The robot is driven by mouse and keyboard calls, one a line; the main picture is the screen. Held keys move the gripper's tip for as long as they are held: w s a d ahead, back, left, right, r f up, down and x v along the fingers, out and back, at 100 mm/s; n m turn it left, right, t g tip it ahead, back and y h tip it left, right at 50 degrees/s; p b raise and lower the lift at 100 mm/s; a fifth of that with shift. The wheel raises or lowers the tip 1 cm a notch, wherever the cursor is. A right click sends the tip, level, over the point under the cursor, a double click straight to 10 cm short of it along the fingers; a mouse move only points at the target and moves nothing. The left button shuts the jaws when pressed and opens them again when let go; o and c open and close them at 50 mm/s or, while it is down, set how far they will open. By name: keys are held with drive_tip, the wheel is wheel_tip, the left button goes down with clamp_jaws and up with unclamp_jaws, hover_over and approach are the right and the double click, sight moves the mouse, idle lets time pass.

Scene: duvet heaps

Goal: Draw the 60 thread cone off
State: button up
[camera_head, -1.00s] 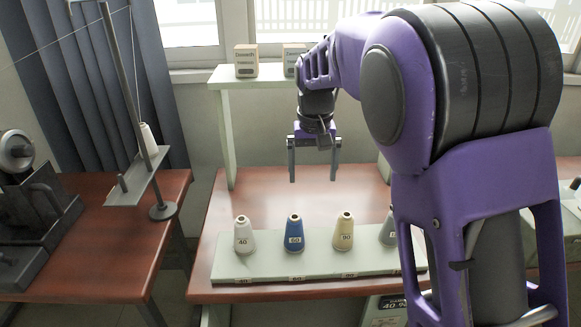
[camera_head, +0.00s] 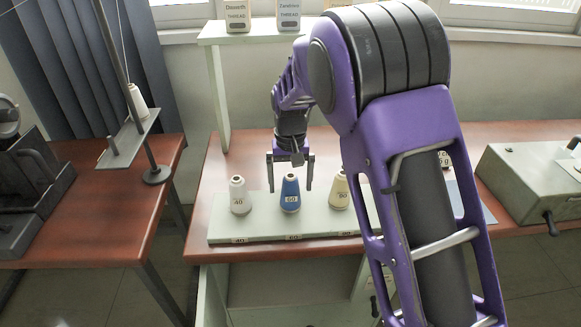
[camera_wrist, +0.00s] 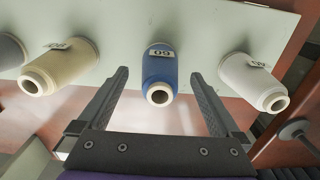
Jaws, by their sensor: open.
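The blue cone labelled 60 (camera_head: 290,194) stands upright on the pale rack board (camera_head: 262,226), between a white cone labelled 40 and a cream cone labelled 80 or 90. My gripper (camera_head: 290,188) is open, just behind and above the blue cone in the head view. In the wrist view, the blue cone (camera_wrist: 159,72) appears between the two spread fingers of my gripper (camera_wrist: 160,85), with a gap on each side. Neither finger visibly touches it. Whatever holds the cone from below is hidden.
The white 40 cone (camera_head: 239,195) and the cream cone (camera_head: 339,190) stand close on either side. My arm hides the rack's right end. A raised shelf (camera_head: 260,32) bears thread boxes (camera_head: 288,14) behind. A grey machine (camera_head: 530,180) sits at the right.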

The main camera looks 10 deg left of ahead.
sight(290, 192)
drive_tip(key=shift+f, duration=1.85)
drive_tip(key=c, duration=1.5)
drive_tip(key=shift+r, duration=0.15)
drive_tip(key=shift+c, duration=0.3)
